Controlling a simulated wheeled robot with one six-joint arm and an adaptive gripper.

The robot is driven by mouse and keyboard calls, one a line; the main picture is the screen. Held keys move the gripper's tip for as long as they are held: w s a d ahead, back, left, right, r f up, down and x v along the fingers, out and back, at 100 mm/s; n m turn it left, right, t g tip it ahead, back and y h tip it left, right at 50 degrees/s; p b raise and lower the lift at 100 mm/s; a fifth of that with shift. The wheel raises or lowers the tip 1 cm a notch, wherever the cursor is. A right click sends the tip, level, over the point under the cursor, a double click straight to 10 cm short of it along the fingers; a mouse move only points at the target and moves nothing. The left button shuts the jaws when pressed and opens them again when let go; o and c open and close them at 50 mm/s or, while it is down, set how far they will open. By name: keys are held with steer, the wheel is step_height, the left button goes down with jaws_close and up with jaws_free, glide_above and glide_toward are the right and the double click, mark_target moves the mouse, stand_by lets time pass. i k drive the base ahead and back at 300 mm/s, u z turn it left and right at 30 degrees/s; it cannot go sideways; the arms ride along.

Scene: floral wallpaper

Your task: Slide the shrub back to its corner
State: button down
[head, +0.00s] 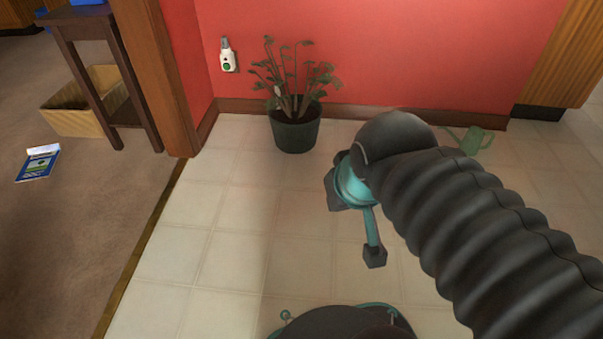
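The shrub (292,82) is a leafy plant in a dark green pot (296,132). It stands upright on the tiled floor near the red wall, a little right of the corner by the wooden post. My gripper (355,225) is in front of and to the right of the pot, apart from it. One teal finger with a dark tip points down.
A green watering can (472,139) stands by the wall behind my arm. Tiles left of my gripper are clear.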

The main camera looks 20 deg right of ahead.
mark_target(295, 119)
steer(key=z, duration=1.1)
steer(key=k, duration=0.1)
steer(key=u, duration=2.05)
steer(key=i, duration=0.65)
steer(key=z, duration=0.4)
steer(key=i, duration=0.7)
steer(key=z, duration=0.7)
